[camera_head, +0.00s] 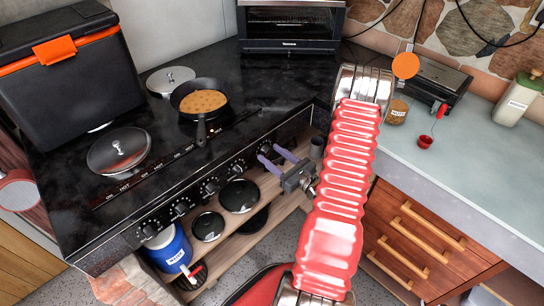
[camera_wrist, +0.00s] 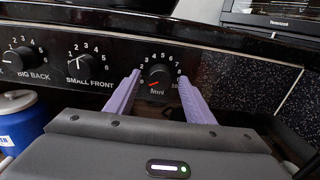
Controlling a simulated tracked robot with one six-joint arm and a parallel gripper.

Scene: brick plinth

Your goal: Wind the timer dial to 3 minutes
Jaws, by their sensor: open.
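The timer dial (camera_wrist: 160,74) is a black knob on the dark front panel, at the centre of the wrist view. White numbers run around it, and "min" is written below it. A small red mark shows at its lower left, near the 0 end of the scale. My gripper (camera_wrist: 159,79) has two purple fingers, open, one on each side of the dial. Whether either finger touches the knob I cannot tell. In the head view my gripper (camera_head: 268,152) reaches the right part of the stove's front panel, and the dial is hard to make out there.
Other knobs sit left of the dial, including the small front knob (camera_wrist: 82,67) and the big back knob (camera_wrist: 19,60). A pan (camera_head: 201,98) with food stands on the black stove top (camera_head: 240,80). A blue container (camera_head: 168,247) stands on the shelf below.

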